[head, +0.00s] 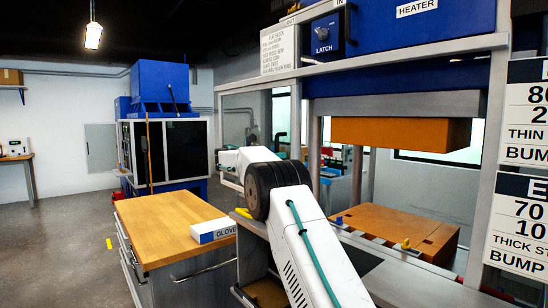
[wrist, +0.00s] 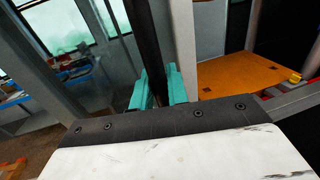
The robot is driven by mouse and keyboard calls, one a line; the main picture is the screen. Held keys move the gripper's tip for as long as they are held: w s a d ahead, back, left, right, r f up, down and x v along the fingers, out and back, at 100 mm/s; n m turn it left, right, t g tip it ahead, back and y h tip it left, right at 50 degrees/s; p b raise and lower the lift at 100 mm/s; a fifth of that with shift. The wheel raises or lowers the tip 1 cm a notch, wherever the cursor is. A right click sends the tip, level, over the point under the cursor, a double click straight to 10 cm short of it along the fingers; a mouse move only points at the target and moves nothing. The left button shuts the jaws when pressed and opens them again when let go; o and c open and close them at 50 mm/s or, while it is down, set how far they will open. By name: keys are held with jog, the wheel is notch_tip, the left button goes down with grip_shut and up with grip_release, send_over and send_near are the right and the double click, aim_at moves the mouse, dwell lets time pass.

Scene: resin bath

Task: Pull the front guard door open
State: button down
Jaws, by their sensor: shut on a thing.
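The front guard door looks to be the clear panel in a grey frame (head: 256,118) left of the press opening in the head view. How far it stands open is hard to tell. In the wrist view, my gripper (wrist: 161,90) has its teal fingers on either side of a dark upright bar (wrist: 147,40), shut on it. This bar looks like the door's handle. A pale upright post (wrist: 183,40) stands just right of it. In the head view my arm's wrist hides the fingers and the bar.
The orange lower platen (head: 400,228) shows through the opening, with an orange block (head: 390,133) above it. A wooden-topped cabinet (head: 165,222) with a glove box (head: 212,231) stands left of my arm. Open floor (head: 60,230) lies at the far left.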

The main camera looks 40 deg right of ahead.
jog(key=shift+d, duration=0.1)
jog(key=c, duration=1.4)
grip_release()
jog(key=shift+f, duration=0.1)
jog(key=shift+c, duration=0.2)
jog(key=w+a, duration=0.1)
jog(key=a, duration=0.7)
jog(key=shift+w, duration=0.3)
jog(key=shift+a, duration=0.1)
